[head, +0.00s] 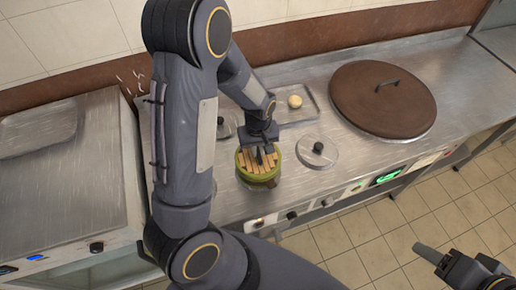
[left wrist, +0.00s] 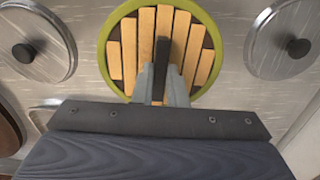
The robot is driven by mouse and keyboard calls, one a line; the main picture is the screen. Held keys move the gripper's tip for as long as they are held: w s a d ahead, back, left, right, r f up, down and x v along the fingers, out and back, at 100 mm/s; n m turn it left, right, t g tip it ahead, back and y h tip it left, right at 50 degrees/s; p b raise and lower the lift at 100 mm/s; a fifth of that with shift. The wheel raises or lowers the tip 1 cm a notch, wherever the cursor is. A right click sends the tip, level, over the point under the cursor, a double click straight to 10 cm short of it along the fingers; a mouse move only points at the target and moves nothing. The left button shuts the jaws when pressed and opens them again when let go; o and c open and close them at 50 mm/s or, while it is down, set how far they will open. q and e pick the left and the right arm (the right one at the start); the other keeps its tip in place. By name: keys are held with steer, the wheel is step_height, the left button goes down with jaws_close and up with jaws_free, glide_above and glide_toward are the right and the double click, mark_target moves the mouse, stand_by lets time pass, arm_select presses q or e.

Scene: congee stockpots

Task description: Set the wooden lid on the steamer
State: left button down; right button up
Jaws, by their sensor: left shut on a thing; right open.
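The wooden lid (head: 250,161) is round, with pale slats over a dark disc and a dark bar handle. It also shows in the left wrist view (left wrist: 130,45). My left gripper (head: 265,152) is shut on the handle from above; its fingers (left wrist: 160,88) hide part of the lid. The green round steamer (head: 262,185) is directly beneath the lid on the steel counter. A green rim surrounds the slats, and the lid looks level. I cannot tell whether it rests on the steamer or is slightly above. My right gripper (head: 436,256) is open and empty, at the lower right.
A tray (head: 309,110) holds a pale round item (head: 295,101). A large brown lid (head: 382,98) covers the counter's right part.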

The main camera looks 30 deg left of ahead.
mark_target(258, 152)
arm_select(q)
steer(key=shift+f+b, duration=0.5)
steer(key=shift+f, duration=0.1)
stand_by(0.3)
steer(key=c, duration=1.7)
jaws_free()
steer(key=shift+c, duration=0.2)
step_height(258, 152, up, 11)
steer(key=p, duration=0.9)
